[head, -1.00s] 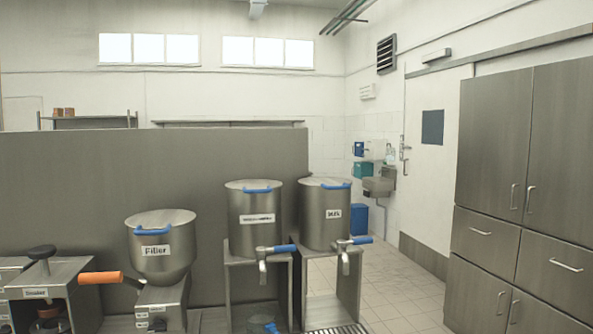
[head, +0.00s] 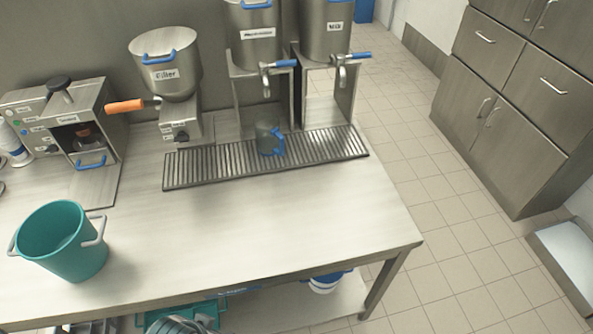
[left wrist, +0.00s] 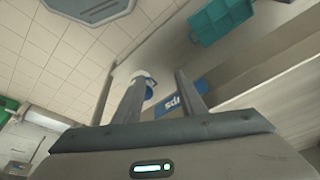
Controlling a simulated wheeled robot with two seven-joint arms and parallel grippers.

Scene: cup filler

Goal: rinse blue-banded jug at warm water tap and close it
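A dark grey, see-through jug (head: 264,138) with a blue handle stands upright on the drip grate (head: 205,168), beneath the left tap. The left steel tank (head: 252,30) has a long label too small to read surely. Its tap (head: 266,78) has a blue lever (head: 285,63) pointing right; no water stream shows. The right tank (head: 326,28) has a short label and a similar tap (head: 342,72). My left gripper (left wrist: 163,76) shows in the left wrist view, its fingers apart and empty, away from the jug. Neither gripper shows in the head view.
A teal bucket (head: 62,240) stands at the table's front left. The filler (head: 165,65) with an orange handle and a sealer-like machine (head: 65,115) stand at the back left. The steel table (head: 250,215) is clear in the middle. A white-and-blue tub (head: 325,283) is on the lower shelf.

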